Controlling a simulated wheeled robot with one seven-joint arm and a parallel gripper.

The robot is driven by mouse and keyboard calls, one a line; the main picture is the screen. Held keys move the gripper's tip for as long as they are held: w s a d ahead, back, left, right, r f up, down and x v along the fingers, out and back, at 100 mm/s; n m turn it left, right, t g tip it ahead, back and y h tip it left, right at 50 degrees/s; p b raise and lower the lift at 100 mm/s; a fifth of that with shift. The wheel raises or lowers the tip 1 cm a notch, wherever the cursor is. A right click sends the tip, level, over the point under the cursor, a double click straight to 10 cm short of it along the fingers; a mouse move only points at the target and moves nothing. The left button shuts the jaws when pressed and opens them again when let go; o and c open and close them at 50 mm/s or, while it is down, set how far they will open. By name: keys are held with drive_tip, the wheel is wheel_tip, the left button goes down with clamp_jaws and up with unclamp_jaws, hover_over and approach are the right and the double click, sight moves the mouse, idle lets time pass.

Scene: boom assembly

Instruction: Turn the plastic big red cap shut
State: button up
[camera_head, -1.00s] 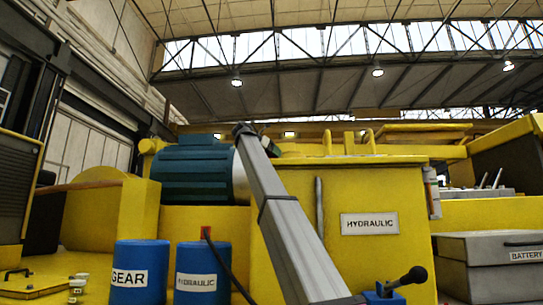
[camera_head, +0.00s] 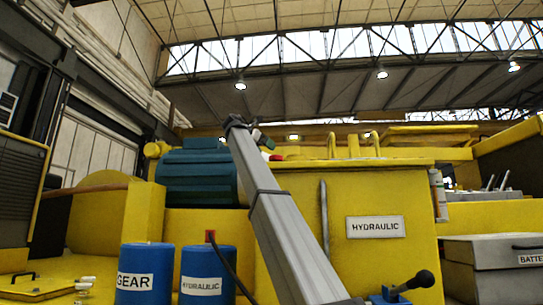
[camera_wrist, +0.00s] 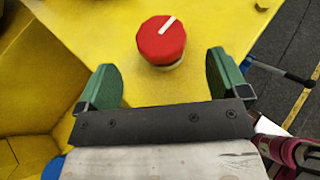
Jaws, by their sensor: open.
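The big red cap (camera_wrist: 161,40) is a red knob with a white line across its top. In the wrist view it sits on a pale neck on the yellow surface, just beyond and between my fingers. My gripper (camera_wrist: 162,75) is open, with its two green fingers wide apart and nothing between them. In the head view a small part of the red cap (camera_head: 276,157) shows on top of the yellow hydraulic tank (camera_head: 300,187), right beside the end of my arm. My gripper (camera_head: 262,141) is mostly hidden there behind my grey arm.
A teal motor (camera_head: 197,172) stands left of the tank. Blue GEAR (camera_head: 144,260) and HYDRAULIC (camera_head: 208,262) drums stand in front. Yellow handles (camera_head: 352,146) rise from the tank top to the right. A grey battery box (camera_head: 490,270) is at far right.

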drive_tip(key=shift+v, duration=1.65)
